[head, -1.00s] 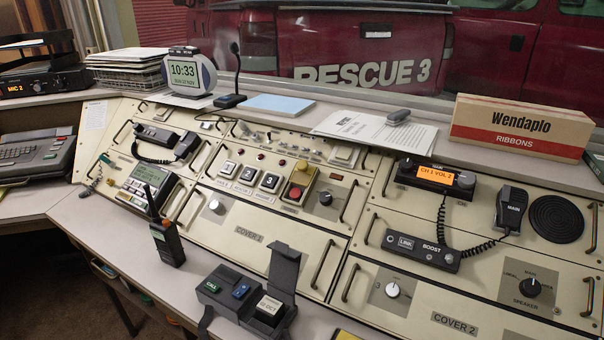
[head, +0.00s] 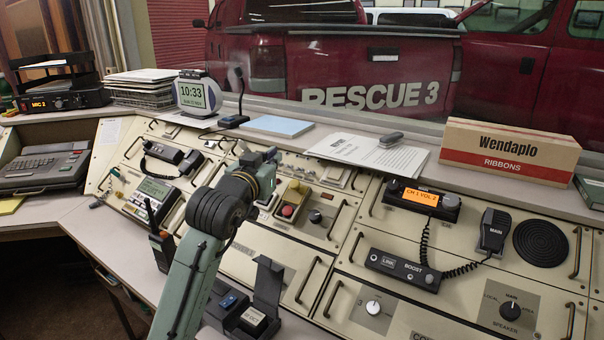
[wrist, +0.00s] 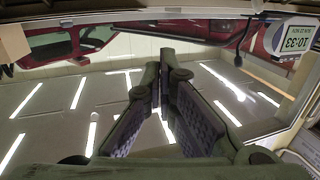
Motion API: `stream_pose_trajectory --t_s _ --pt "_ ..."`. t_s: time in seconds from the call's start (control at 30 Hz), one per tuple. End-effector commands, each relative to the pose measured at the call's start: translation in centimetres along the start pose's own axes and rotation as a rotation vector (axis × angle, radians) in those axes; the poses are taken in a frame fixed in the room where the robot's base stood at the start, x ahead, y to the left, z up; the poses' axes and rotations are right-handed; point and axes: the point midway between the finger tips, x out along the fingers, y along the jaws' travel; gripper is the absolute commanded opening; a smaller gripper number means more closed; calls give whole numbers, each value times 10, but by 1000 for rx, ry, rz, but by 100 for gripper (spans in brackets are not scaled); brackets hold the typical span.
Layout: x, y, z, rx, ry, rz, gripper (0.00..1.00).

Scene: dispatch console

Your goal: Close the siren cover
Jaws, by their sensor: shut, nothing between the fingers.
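A dark switch box stands on the front desk ledge, with a tall dark flap (head: 267,285) raised upright on its right part. A white key (head: 252,316) shows beside the flap; its lettering is too small to read surely. I see no label reading siren, so I cannot tell surely that this flap is the siren cover. My gripper (head: 272,155) is above the middle of the console, behind and higher than the box, apart from the flap. In the wrist view its fingers (wrist: 164,75) are together and empty, pointing towards the window.
My arm crosses the front, hiding part of the console. A handheld radio (head: 162,247) stands left of the box. A red button on a yellow housing (head: 293,199) is right of my gripper. The desk clock (head: 197,93), microphone (head: 236,115) and ribbons box (head: 508,152) stand on the back ledge.

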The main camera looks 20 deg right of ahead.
Motion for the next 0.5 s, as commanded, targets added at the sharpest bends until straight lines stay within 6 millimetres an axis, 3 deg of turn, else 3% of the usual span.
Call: stream_pose_trajectory --t_s 0.13,0.27,0.5 --pt "15 20 25 -9 -85 47 0" --pt "26 23 26 -11 -92 51 0" --pt "71 25 27 -8 -91 50 0"
